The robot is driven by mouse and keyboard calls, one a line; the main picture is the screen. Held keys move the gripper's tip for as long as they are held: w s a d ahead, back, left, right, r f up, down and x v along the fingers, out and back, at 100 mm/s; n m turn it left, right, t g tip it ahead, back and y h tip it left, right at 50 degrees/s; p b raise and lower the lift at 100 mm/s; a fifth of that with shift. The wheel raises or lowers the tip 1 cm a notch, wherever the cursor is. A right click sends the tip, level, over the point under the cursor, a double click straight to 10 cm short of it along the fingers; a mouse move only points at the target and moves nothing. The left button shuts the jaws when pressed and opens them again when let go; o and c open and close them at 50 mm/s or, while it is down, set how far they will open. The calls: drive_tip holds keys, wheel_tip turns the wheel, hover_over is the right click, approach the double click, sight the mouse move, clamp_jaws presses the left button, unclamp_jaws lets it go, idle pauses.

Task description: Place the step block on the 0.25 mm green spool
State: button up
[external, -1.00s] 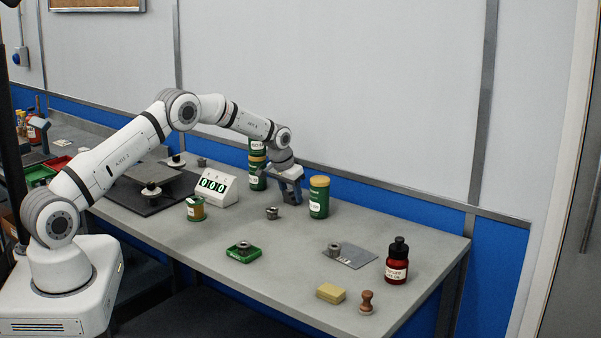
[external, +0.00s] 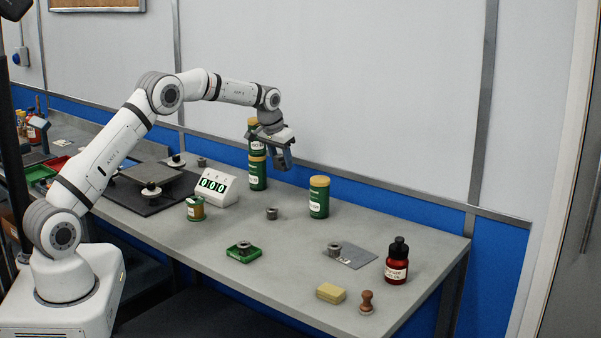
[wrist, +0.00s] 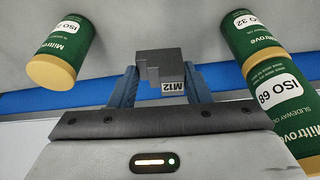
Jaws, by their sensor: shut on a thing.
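My gripper (external: 283,160) is raised above the back of the bench, in front of the stacked green canisters. In the wrist view my gripper (wrist: 161,86) is shut on the grey step block (wrist: 166,68), which is marked M12 and sits between the blue fingers. In the external view the block is hard to make out among the fingers. The green spool (external: 195,208), with a yellowish band and a label too small to read, stands on the bench left of and below my gripper, just in front of the digital display.
The digital display (external: 214,187) reads 000. Green canisters (external: 258,175) are stacked at the back; another canister (external: 319,200) stands to the right.

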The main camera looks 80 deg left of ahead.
drive_tip(key=s+d+r+b, duration=0.15)
drive_tip(key=s+r, duration=0.25)
drive_tip(key=s, duration=0.9)
drive_tip(key=b, duration=0.2)
hover_over(197, 199)
drive_tip(key=shift+n, duration=0.4)
drive_tip(key=f, duration=0.6)
drive_tip(key=f+p, duration=0.1)
drive_tip(key=f, duration=0.2)
drive_tip(key=shift+s+d, duration=0.3)
drive_tip(key=shift+s, duration=0.1)
drive_tip(key=shift+f, duration=0.1)
drive_tip(key=shift+f, duration=0.2)
drive_tip(key=o, duration=1.2)
drive_tip(key=shift+r, duration=0.1)
